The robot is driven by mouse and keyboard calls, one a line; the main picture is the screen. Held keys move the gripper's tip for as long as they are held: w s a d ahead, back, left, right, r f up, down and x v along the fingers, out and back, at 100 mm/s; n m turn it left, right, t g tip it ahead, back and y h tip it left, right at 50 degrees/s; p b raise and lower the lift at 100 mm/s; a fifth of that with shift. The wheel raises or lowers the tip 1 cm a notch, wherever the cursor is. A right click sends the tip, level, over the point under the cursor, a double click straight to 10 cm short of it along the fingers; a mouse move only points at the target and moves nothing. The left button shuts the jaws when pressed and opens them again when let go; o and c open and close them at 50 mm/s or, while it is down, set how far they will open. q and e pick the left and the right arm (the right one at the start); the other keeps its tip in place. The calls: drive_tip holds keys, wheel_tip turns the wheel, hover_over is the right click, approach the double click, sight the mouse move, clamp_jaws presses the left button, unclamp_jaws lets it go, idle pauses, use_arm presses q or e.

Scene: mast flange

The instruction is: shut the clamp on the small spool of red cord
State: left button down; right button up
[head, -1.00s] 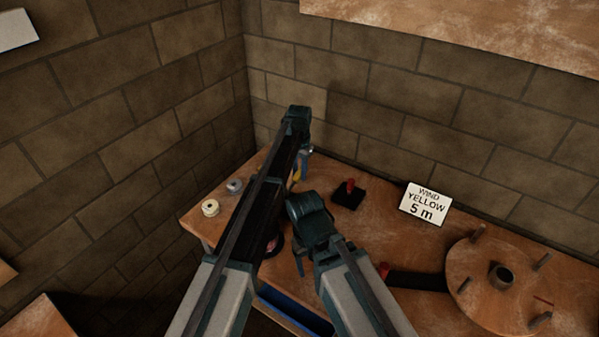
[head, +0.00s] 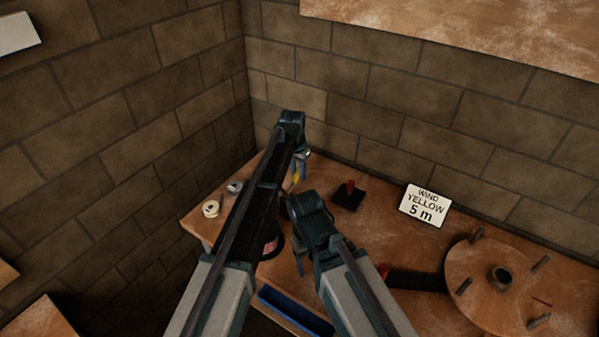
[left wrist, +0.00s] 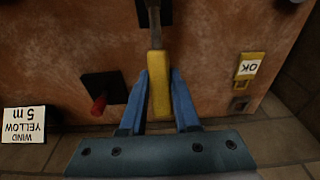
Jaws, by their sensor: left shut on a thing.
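My left gripper (left wrist: 159,100) is shut on a yellow handle (left wrist: 158,85), which lies between its blue fingers. A grey shaft runs from the handle to a dark part (left wrist: 153,12) at the top edge of the left wrist view. I cannot tell for certain whether this is the clamp's lever. In the head view the left gripper (head: 300,168) shows small beside its dark wrist. A dark spool with a red patch (head: 271,246), likely the red cord, is partly hidden by my left arm. The clamp's hold on it is not visible.
A black block with a red lever (head: 348,195) stands right of the left gripper. A "WIND YELLOW 5 m" sign (head: 425,204), a large pegged disc (head: 478,280) and a blue tray (head: 294,311) are on the bench. An "OK" tag (left wrist: 247,67) shows in the wrist view. Walls close the back and left.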

use_arm(q)
drive_tip(key=shift+s+a+r+t+h, duration=0.5)
drive_tip(key=shift+s+r+t+h, duration=0.25)
drive_tip(key=shift+t, duration=0.25)
drive_tip(key=shift+s+a+r+t+h+b, duration=0.25)
drive_tip(key=shift+s+r+t+h+b, duration=0.15)
drive_tip(key=shift+t, duration=0.2)
drive_tip(key=shift+s+a+r+t+h+b, duration=0.25)
drive_tip(key=shift+t+h, duration=0.2)
drive_tip(key=shift+t, duration=0.15)
drive_tip(key=c, duration=0.6)
unclamp_jaws()
drive_tip(key=shift+c, duration=0.2)
drive_tip(key=shift+w, duration=0.1)
drive_tip(key=shift+r, duration=0.1)
